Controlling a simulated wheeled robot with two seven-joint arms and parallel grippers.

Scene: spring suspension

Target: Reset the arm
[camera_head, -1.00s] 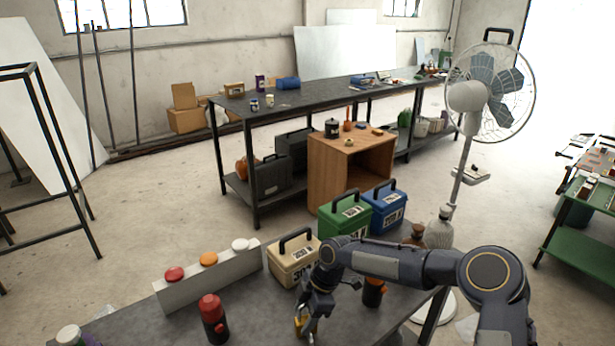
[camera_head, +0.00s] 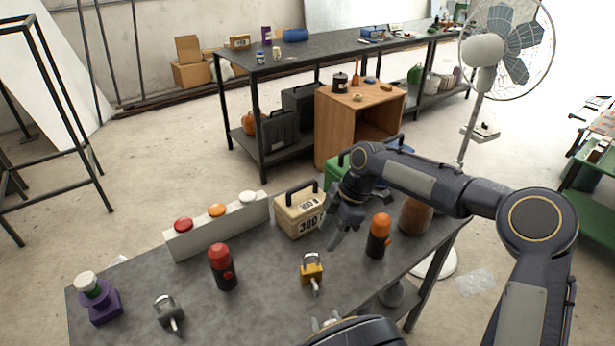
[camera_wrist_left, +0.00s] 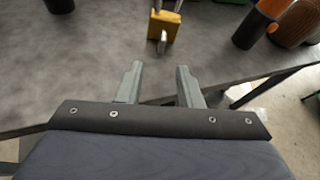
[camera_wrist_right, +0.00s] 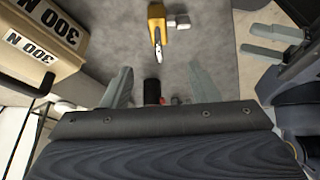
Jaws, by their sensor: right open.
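My right gripper (camera_head: 338,236) is open and empty above the table, beside the tan case and apart from the yellow padlock. Its two spread fingers show in the right wrist view (camera_wrist_right: 160,75). The yellow padlock (camera_head: 311,268) with a key in it lies on the grey table (camera_head: 270,300); it also shows in the left wrist view (camera_wrist_left: 163,26) and right wrist view (camera_wrist_right: 156,22). My left gripper (camera_head: 325,322) is low at the table's near side, mostly cut off in the head view. In the left wrist view (camera_wrist_left: 159,68) its fingers are apart with nothing between them.
A tan case (camera_head: 298,214) and a panel with red, orange and white buttons (camera_head: 218,230) stand behind. A red-topped black bottle (camera_head: 222,268), an orange-topped one (camera_head: 378,238), a grey padlock (camera_head: 170,312) and a purple device (camera_head: 98,300) are on the table.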

